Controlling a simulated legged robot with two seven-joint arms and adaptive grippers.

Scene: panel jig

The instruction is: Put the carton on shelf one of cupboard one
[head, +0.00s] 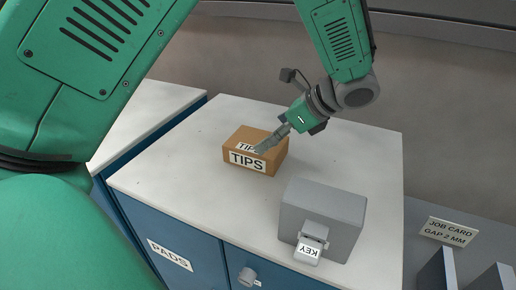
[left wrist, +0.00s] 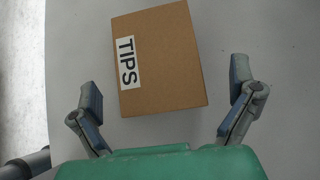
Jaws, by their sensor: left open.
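The carton (head: 264,164) is a brown box with white TIPS labels, sitting on the pale top of the blue cupboards (head: 190,205). In the left wrist view the carton (left wrist: 165,70) lies ahead of the gripper, slightly tilted in the picture. My left gripper (head: 272,144) reaches over the carton from above and behind in the head view. No shelf shows. My right gripper is not in view.
The worktop left of the carton is clear.

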